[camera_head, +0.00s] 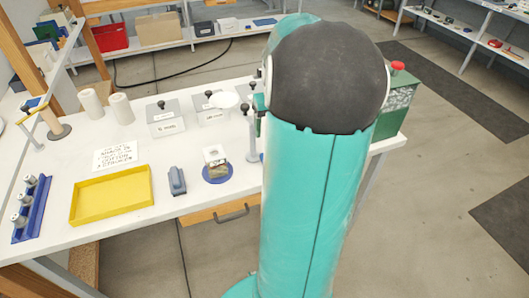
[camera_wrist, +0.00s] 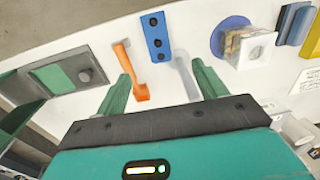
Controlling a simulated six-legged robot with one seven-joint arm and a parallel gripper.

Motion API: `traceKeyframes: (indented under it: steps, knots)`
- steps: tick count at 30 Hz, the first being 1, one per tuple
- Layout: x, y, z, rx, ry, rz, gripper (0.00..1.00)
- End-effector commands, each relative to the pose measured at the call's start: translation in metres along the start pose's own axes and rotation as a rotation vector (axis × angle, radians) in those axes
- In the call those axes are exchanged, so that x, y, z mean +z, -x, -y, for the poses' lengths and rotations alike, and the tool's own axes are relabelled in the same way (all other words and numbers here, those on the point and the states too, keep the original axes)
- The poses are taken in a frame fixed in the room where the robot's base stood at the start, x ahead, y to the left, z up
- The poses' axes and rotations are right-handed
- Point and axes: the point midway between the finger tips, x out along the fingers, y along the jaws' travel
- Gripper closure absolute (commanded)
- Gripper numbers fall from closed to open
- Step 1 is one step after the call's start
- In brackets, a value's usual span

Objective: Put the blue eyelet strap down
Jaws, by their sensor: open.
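The blue eyelet strap (camera_wrist: 156,37) shows in the wrist view as a short flat bar with three dark holes in a row. It appears to lie on the white table, just beyond my fingertips. My gripper (camera_wrist: 160,72) is open, with its two green fingers spread wide and nothing seen between their tips. The strap looks apart from both fingers. In the head view my own arm covers this part of the table, so the strap and my gripper are hidden there.
An orange tool (camera_wrist: 131,70) lies close by my left finger. A grey device with a green panel (camera_wrist: 52,78) is farther left. A blue disc (camera_wrist: 217,37) bearing a block is to the right. The head view shows a yellow tray (camera_head: 111,211) and a blue rack (camera_head: 33,212).

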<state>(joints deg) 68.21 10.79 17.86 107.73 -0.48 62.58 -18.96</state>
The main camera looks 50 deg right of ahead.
Motion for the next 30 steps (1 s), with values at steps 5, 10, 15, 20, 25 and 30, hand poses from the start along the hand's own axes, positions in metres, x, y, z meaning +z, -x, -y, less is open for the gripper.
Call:
traceKeyframes:
  steps: [5,10,15,20,25,30]
  knots:
    - [0.001,-0.012,-0.008,-0.013,-0.008,0.01,0.29]
    - [0.002,-0.042,-0.005,-0.013,-0.002,0.011,0.29]
    - [0.002,-0.074,-0.003,-0.013,-0.001,0.01,0.29]
    - [0.001,-0.089,-0.004,-0.012,-0.003,0.008,0.29]
    - [0.002,-0.105,-0.003,-0.012,-0.003,0.009,0.29]
    - [0.003,-0.131,-0.002,-0.013,-0.006,0.009,0.29]
